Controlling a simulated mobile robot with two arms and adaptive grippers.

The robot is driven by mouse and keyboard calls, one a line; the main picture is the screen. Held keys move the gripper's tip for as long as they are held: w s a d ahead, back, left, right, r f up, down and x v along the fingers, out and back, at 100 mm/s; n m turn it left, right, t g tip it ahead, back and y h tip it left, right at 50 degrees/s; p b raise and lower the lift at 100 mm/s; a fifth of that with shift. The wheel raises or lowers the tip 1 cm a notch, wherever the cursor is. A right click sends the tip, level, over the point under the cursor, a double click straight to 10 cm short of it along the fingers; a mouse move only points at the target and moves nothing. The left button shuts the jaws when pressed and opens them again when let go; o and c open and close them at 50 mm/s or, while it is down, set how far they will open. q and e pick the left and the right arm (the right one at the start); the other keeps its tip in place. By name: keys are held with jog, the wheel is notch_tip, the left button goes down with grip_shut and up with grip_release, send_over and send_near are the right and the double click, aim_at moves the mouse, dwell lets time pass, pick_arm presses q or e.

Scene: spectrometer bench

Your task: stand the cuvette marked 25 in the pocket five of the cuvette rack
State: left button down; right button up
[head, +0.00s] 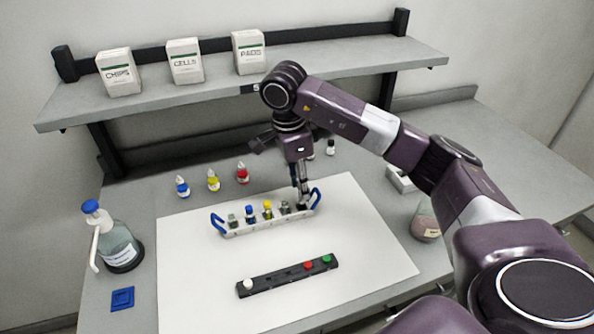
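The cuvette rack (268,227) is a long white holder with a blue handle at each end, standing on the white mat. Several cuvettes stand in it, among them one with a blue top (250,212) and one with a yellow top (267,209). My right gripper (302,200) points down at the rack's right end, beside the right blue handle. Its fingers are close together over the last pocket there. Something dark sits at the fingertips, too small to make out. The number 25 cannot be read on any cuvette. My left gripper is out of view.
A black strip (275,281) with white, red and green caps lies in front. Blue (182,187), yellow (213,181) and red (242,174) capped bottles stand behind. A pump bottle (119,245) stands left, a jar (425,224) right. A shelf (210,82) with boxes overhangs the back.

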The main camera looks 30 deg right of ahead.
notch_tip(320, 180, up, 7)
jog(key=a, duration=0.1)
dwell(0.4)
